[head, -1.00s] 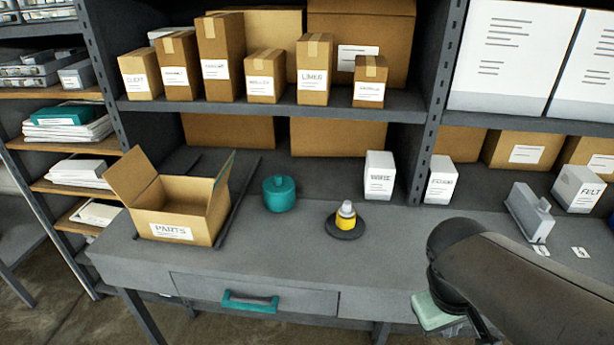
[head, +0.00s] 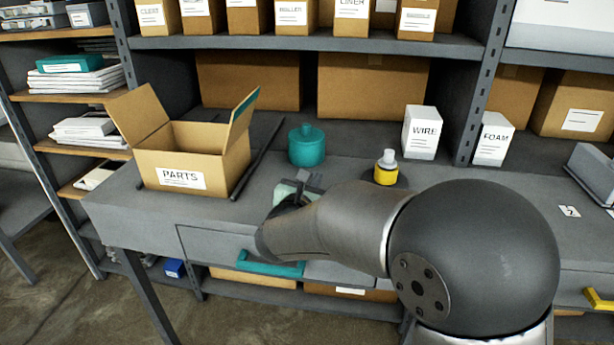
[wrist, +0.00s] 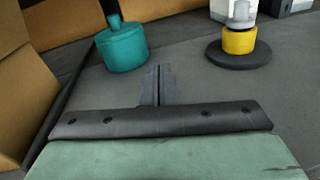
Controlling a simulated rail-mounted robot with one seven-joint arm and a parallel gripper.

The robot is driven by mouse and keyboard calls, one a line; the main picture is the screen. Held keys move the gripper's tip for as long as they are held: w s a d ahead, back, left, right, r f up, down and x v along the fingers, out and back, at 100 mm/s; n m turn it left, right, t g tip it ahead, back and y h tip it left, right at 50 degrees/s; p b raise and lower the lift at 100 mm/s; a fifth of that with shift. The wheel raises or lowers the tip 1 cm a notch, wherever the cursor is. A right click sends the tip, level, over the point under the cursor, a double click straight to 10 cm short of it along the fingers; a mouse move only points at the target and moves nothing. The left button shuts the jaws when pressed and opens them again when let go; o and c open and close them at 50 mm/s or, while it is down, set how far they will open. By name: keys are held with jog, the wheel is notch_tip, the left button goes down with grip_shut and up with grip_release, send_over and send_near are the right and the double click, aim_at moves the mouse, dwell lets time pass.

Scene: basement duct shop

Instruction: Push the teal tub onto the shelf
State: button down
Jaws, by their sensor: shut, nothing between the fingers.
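The teal tub (head: 307,147), round with a knobbed lid, stands upright on the grey bench (head: 140,222), right of the cardboard box. It also shows in the wrist view (wrist: 123,48), ahead and left of my fingertips. My gripper (head: 308,182) is low over the bench on the near side of the tub, apart from it. In the wrist view its fingers (wrist: 157,72) are closed together and empty. A grey shelf (head: 330,42) carrying small boxes runs above the back of the bench.
An open PARTS box (head: 182,163) stands left of the tub, with a dark bar (head: 257,160) between them. A yellow bottle (head: 386,170) stands on a dark disc (wrist: 239,56) to the right. White WIRE (head: 421,133) and FOAM (head: 493,139) boxes stand farther right. Large cartons (head: 248,82) are behind.

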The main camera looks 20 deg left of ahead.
aim_at(303, 150)
jog(key=a+n+y, duration=0.1)
jog(key=a+f+n, duration=0.1)
jog(key=a, duration=0.1)
jog(key=s+a+f+y, duration=0.1)
jog(key=a, duration=0.1)
jog(key=shift+a+n+t+y+b, duration=0.25)
jog(key=shift+n+t+y+b, duration=0.05)
jog(key=shift+n, duration=0.1)
jog(key=shift+w+a+r, duration=0.15)
jog(key=shift+w+a, duration=0.05)
jog(key=shift+a, duration=0.05)
jog(key=w, duration=0.4)
jog(key=w+a+p, duration=0.1)
jog(key=w, duration=0.4)
jog(key=w+a+p, duration=0.1)
jog(key=w, duration=0.3)
jog(key=shift+w, duration=0.15)
